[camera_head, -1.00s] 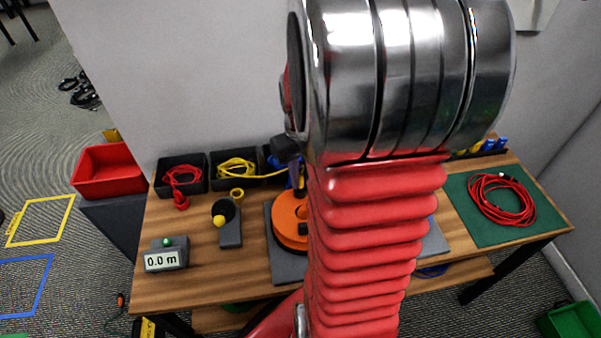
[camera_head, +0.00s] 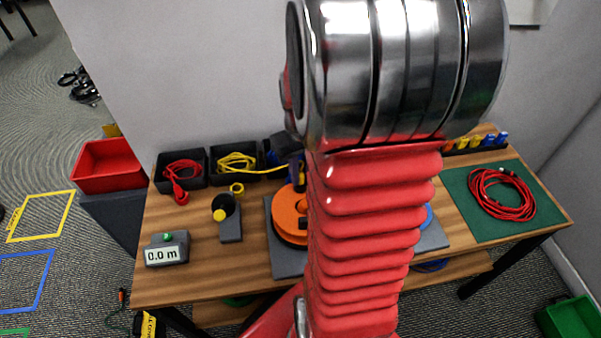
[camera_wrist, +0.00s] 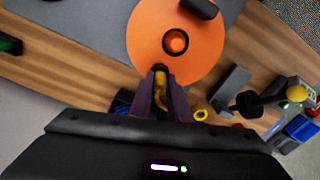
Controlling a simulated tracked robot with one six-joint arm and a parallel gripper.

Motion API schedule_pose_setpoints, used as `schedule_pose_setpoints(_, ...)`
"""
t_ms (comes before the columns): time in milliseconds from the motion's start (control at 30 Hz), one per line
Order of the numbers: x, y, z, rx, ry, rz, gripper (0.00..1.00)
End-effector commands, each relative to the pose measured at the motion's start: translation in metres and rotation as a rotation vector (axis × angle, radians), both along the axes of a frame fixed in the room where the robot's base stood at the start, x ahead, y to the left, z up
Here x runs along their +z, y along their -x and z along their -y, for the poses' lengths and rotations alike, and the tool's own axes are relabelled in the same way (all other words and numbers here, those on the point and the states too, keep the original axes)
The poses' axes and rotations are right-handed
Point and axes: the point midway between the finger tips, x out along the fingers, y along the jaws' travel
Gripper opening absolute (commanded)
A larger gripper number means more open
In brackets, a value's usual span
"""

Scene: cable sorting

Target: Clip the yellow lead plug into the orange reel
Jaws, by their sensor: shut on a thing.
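The orange reel (camera_head: 290,217) lies flat on a grey mat, its right part hidden behind my arm. In the wrist view the reel (camera_wrist: 196,53) shows its dark centre hub and a black piece on its face. My gripper (camera_wrist: 161,82) is shut on the yellow lead plug (camera_wrist: 160,91) at the reel's near edge. I cannot tell whether the plug touches the reel. The yellow lead (camera_head: 272,171) runs from a black bin toward my gripper, which is mostly hidden behind my arm in the head view.
Black bins hold red cable (camera_head: 181,170) and yellow cable (camera_head: 237,162) at the back left. A grey meter (camera_head: 166,249) reading 0.0 m and a grey stand with a yellow knob (camera_head: 220,215) are left of the reel. A red coil (camera_head: 502,194) lies on a green mat (camera_head: 473,228) at right.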

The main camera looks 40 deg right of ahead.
Motion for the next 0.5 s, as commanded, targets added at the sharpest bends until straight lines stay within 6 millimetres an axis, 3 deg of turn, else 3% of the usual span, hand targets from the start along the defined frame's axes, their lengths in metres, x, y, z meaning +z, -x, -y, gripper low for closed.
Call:
schedule_pose_setpoints(467, -0.0015, 0.0001, 0.0000, 0.000, 0.000, 0.000, 0.00)
schedule_pose_setpoints(500, -0.0015, 0.0001, 0.0000, 0.000, 0.000, 0.000, 0.18)
